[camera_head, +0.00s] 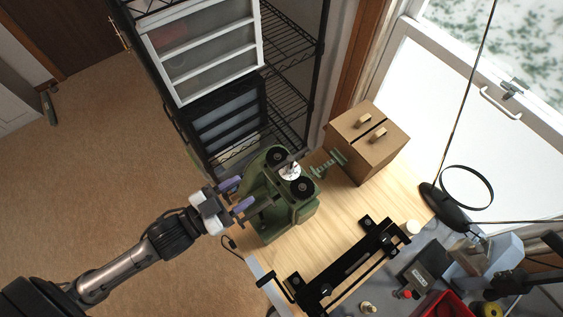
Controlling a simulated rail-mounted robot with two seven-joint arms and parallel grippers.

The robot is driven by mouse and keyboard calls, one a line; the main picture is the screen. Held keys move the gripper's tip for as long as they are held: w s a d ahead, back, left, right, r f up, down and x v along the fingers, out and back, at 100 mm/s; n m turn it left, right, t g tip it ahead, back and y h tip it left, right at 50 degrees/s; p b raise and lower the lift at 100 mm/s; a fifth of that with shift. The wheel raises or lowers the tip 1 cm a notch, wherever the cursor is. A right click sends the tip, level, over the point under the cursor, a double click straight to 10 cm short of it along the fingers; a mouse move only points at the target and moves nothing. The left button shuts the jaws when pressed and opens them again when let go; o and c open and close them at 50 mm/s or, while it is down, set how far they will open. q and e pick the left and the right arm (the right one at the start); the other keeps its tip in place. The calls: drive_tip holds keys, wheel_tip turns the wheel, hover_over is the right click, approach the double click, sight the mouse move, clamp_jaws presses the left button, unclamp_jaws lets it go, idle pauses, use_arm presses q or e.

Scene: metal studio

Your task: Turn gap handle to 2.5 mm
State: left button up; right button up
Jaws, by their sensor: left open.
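A green machine (273,225) stands at the left end of the wooden bench. On its top are two black round knobs and, between them, a whitish dial (290,172) with a small upright handle (291,162). The dial's marks are too small to read. My left gripper (237,195) has purple fingertips spread apart, one above the other in the picture. It is open and empty, just left of the machine, with its fingers pointing towards it. I cannot tell whether the fingers touch the machine. My right gripper is not in view.
A cardboard box (367,140) stands behind the machine, with a green toothed piece (328,164) between. A black wire rack (290,45) rises behind. A black frame (345,270), red bin (447,304) and tools crowd the right front. Open floor lies left.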

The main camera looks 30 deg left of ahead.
sight(274, 169)
use_arm(q)
drive_tip(key=p+x, duration=0.3)
drive_tip(key=x, duration=0.6)
drive_tip(key=shift+w+d+r, duration=0.15)
drive_tip(key=shift+w, duration=0.1)
drive_tip(key=shift+p+x, duration=0.3)
drive_tip(key=shift+x, duration=0.75)
drive_tip(key=shift+c, duration=0.2)
clamp_jaws()
drive_tip(key=shift+h, duration=0.3)
